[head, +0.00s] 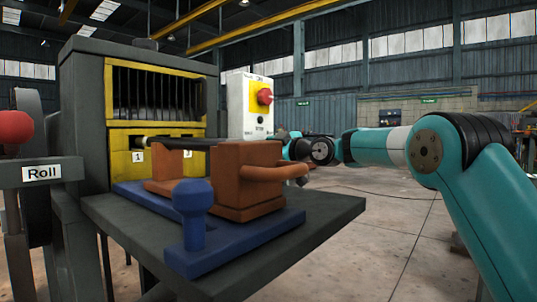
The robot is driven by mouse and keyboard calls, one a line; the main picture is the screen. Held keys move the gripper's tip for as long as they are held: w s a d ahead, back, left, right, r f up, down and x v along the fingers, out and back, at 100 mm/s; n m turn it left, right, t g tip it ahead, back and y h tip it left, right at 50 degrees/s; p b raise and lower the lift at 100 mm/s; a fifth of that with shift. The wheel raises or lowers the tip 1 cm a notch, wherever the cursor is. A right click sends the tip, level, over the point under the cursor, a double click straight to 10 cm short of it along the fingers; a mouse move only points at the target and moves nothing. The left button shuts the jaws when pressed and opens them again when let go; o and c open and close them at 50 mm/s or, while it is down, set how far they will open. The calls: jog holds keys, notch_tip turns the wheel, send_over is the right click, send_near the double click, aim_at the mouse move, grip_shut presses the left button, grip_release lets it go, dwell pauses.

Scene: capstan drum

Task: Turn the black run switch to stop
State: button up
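The light grey control box (237,108) stands upright behind the workbench, left of my arm. It has a large red knob (264,96) on a yellow plate. Below the knob is a small round black switch (260,119) with small lettering under it; the switch's set position is too small to tell. My gripper (283,137) is at the end of the teal arm, close to the lower right of the box. It is small, dark and partly hidden behind the orange fixture. I cannot tell whether its fingers are open or touch anything.
A dark bench top (318,217) juts out in front of the box. It carries a blue base with a knobbed lever (194,213) and an orange fixture (246,195) with a handle. Floor at right is free.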

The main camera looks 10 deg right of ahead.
dwell(0.4)
jog(key=o, duration=0.9)
jog(key=p+v, duration=0.1)
jog(key=v, duration=1.6)
jog(key=shift+s+d, duration=0.15)
